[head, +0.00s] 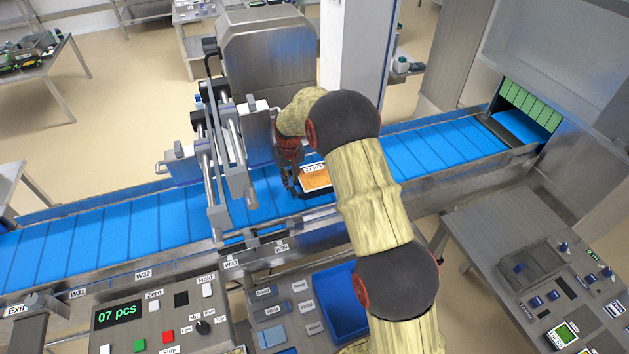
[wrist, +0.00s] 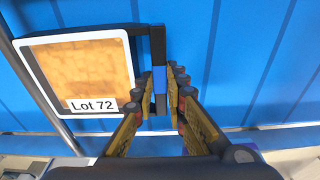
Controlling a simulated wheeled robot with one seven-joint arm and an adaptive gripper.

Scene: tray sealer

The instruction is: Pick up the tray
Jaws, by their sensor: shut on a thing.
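The tray (head: 316,179) is a small white-rimmed tray with orange-brown contents, over the blue conveyor in the head view. In the wrist view the tray (wrist: 131,66) is at the upper left, with a "Lot 72" label. A black bracket with a blue patch (wrist: 159,80) runs along its right side. My gripper (wrist: 158,100) is shut on this black bracket, with one finger on each side. I cannot tell whether the tray touches the belt.
The blue conveyor (head: 115,227) runs across the scene with metal side rails. A metal sealer frame (head: 222,150) stands close to the left of my gripper. A control panel (head: 150,325) reading "07 pcs" and a blue bin (head: 338,305) are in front. Belt to the right is clear.

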